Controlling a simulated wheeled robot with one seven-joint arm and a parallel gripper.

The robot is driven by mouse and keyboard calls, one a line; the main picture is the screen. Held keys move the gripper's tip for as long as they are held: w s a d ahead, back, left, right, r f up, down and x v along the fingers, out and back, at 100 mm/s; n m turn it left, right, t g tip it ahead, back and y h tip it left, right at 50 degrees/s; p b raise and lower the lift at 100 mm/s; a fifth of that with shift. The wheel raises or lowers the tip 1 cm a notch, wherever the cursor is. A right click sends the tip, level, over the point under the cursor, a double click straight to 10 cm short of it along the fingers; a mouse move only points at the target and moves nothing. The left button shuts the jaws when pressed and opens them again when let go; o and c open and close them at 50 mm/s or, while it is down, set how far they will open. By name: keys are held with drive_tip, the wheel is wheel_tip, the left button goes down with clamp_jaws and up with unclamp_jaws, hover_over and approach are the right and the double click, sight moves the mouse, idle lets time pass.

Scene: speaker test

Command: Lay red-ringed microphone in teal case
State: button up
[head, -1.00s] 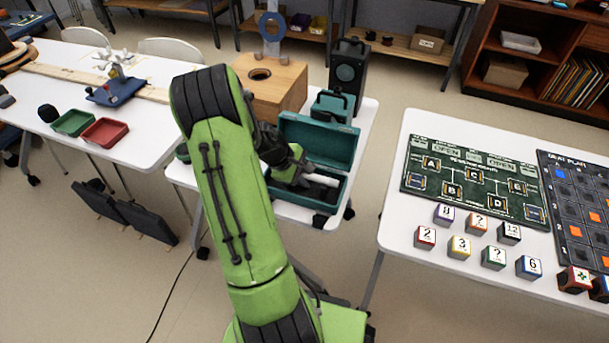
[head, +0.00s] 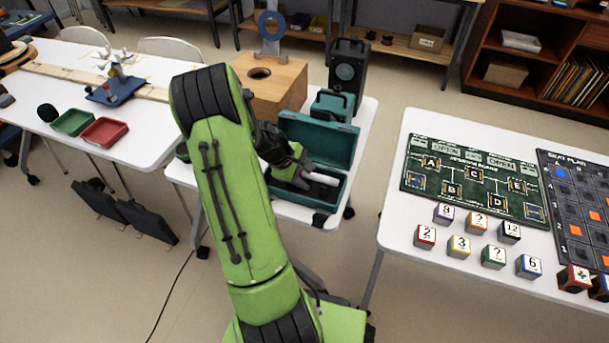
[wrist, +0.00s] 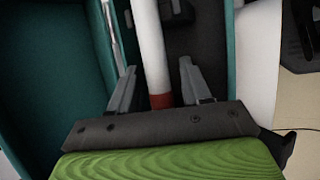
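The teal case (head: 318,140) stands on the white table with its lid raised; its teal wall also shows in the wrist view (wrist: 55,75). The white microphone (wrist: 148,40) with a red ring (wrist: 161,101) lies in the case's dark interior. Its white body also shows in the head view (head: 321,179). My gripper (wrist: 158,72) is down at the case, with one finger on each side of the microphone. Gaps show between both fingers and the microphone, so it is open around it. The microphone's far end is out of the wrist view.
Behind the case are a smaller teal box (head: 331,106), a black speaker (head: 347,72) and a wooden box with a round hole (head: 270,85). The right table holds a green board (head: 474,178) and several numbered cubes. Red (head: 104,132) and green trays stand on the left table.

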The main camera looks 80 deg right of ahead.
drive_tip(key=p+v, duration=0.5)
drive_tip(key=v, duration=1)
drive_tip(key=shift+w+r, duration=0.2)
drive_tip(key=shift+r, duration=0.15)
